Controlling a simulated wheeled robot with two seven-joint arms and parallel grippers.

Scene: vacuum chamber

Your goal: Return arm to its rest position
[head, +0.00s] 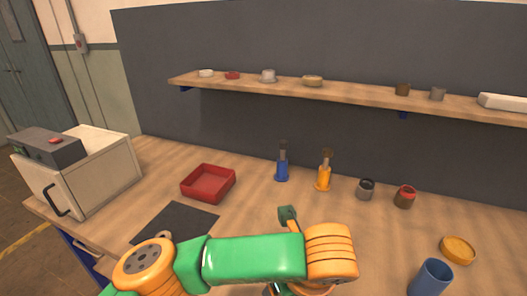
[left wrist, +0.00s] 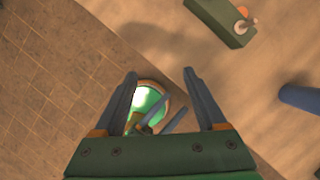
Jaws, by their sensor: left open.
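My left arm (head: 255,257), green and orange, reaches in from the left over the front of the wooden table in the head view. Its gripper is mostly hidden there behind the orange link. In the left wrist view my left gripper (left wrist: 160,74) is open, with nothing between its fingertips. It hangs over the table's front edge, with tiled floor on one side. Below it show a round green and orange part and grey finger-like pieces, likely mine; I cannot tell their state.
The cup (head: 432,278) stands front right.

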